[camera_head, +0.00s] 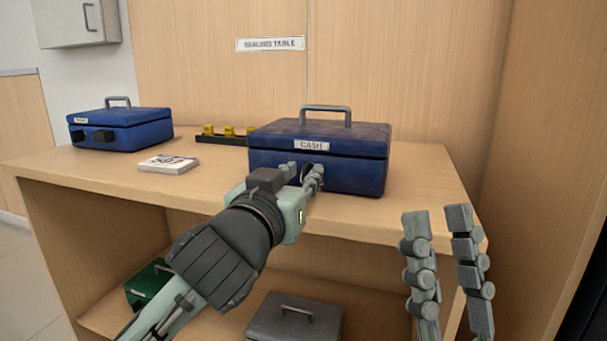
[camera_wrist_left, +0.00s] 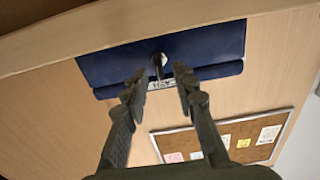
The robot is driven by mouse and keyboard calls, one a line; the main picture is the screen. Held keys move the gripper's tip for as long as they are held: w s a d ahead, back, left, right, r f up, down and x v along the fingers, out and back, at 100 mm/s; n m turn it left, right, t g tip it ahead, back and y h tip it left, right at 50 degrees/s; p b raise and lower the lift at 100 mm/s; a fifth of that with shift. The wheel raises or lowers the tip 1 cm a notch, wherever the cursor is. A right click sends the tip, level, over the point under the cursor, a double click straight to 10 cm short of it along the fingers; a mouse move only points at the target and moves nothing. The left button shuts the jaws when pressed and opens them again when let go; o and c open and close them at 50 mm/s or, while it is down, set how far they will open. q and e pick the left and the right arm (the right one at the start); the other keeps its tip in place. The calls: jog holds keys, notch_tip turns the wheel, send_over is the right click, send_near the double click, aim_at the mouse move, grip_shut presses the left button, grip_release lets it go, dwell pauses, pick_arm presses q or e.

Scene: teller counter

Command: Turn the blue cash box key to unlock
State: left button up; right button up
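The blue cash box (camera_head: 345,170) with a "CASH" label and grey top handle stands on the wooden counter. In the left wrist view the box (camera_wrist_left: 215,45) appears upside down, with a metallic key (camera_wrist_left: 159,66) at its lock. My left gripper (camera_head: 302,173) is in front of the box face, fingers apart. In the left wrist view the left gripper's fingertips (camera_wrist_left: 159,82) are on either side of the key's line, with a gap between them; contact is not visible. The head view largely hides the key. My right gripper (camera_head: 438,222) is open and empty at the lower right.
A second blue box (camera_head: 125,132) stands at the left of the counter (camera_head: 110,168), near a white pad (camera_head: 168,164) and a black strip with yellow pieces (camera_head: 222,138). A green box (camera_head: 148,285) and a grey box (camera_head: 292,318) sit on the shelf below.

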pick_arm(q)
jog(key=shift+w+d, duration=0.2)
jog(key=shift+w, duration=0.5)
grip_shut()
